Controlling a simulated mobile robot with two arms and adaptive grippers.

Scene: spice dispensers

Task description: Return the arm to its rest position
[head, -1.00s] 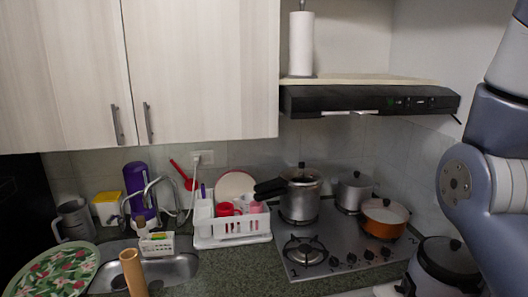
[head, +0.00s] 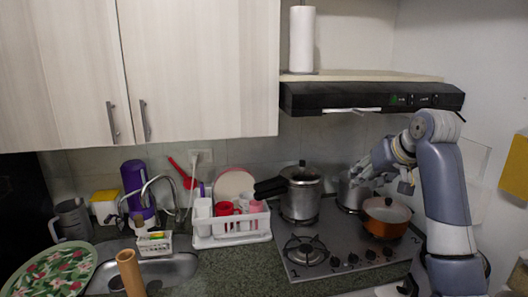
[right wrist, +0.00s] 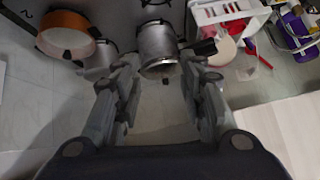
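My right arm (head: 445,190) stands upright at the right in the head view and bends over at the top. Its right gripper (head: 358,178) points left above the stove, overlapping the small rear pot (head: 350,193) in the picture. In the right wrist view the two fingers of this gripper (right wrist: 158,68) are spread apart with nothing between them. A silver pot (right wrist: 156,46) shows beyond the fingertips, apart from them. My left gripper is in neither view.
The stove (head: 325,250) bears a pressure cooker (head: 302,197) and an orange pot (head: 385,218). A white dish rack (head: 230,228) and a sink (head: 175,270) are left. A yellow item (head: 514,170) is at the right edge.

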